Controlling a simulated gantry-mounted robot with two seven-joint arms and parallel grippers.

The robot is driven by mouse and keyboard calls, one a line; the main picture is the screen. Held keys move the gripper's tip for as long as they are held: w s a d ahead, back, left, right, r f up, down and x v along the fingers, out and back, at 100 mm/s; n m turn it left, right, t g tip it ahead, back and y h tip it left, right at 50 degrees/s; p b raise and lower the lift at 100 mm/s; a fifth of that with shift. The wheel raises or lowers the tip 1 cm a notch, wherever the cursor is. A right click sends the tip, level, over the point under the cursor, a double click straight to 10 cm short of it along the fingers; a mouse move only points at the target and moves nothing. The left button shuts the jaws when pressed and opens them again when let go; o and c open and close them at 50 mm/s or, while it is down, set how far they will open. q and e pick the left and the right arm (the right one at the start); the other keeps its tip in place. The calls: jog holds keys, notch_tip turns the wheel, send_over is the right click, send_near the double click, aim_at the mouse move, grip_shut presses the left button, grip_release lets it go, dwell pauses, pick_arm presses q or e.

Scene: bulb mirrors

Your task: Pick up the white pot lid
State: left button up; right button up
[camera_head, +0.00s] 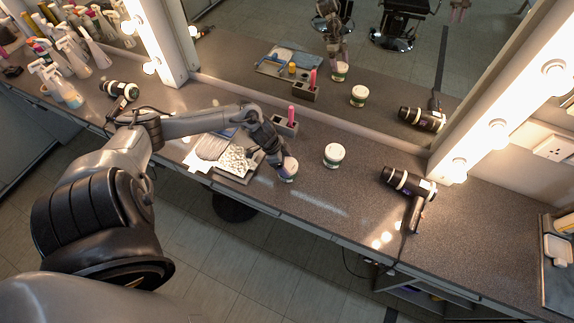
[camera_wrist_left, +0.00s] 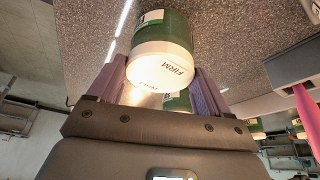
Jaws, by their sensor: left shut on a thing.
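My left gripper (camera_head: 281,166) reaches down over the counter and is shut around a small pot (camera_head: 290,170) near its front edge. In the left wrist view, the white pot lid (camera_wrist_left: 160,68) marked "FIRM" sits between the two fingertips (camera_wrist_left: 160,75), with a green pot body (camera_wrist_left: 165,28) behind it. I cannot tell whether the lid is apart from the pot. Another green and white patch (camera_wrist_left: 178,101) shows between the fingers, partly hidden. A second green pot with a white lid (camera_head: 334,155) stands on the counter to the right. My right gripper is not in view.
A black hair dryer (camera_head: 410,187) lies to the right. A grey holder with a pink item (camera_head: 288,122) stands behind my gripper, and a tray (camera_head: 236,163) lies to its left. The mirror (camera_head: 300,55) runs along the back. The counter is clear between second pot and dryer.

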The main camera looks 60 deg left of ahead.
aim_at(287, 167)
pick_arm(q)
jog(key=shift+s, duration=0.1)
jog(key=shift+r, duration=0.5)
jog(key=r, duration=0.1)
jog(key=d+r, duration=0.1)
jog(key=r, duration=0.1)
jog(key=shift+d+r, duration=0.1)
jog(key=shift+r, duration=0.2)
jog(key=d+r, duration=0.2)
jog(key=d, duration=0.1)
jog(key=w+d+r+p, duration=0.1)
jog(key=d+r, duration=0.1)
jog(key=d, duration=0.2)
jog(key=d+r, duration=0.2)
jog(key=d, duration=0.1)
jog(key=shift+w+d+r+p, duration=0.15)
jog(key=shift+w+d+p, duration=0.1)
jog(key=shift+w+p, duration=0.1)
jog(key=shift+a, duration=0.1)
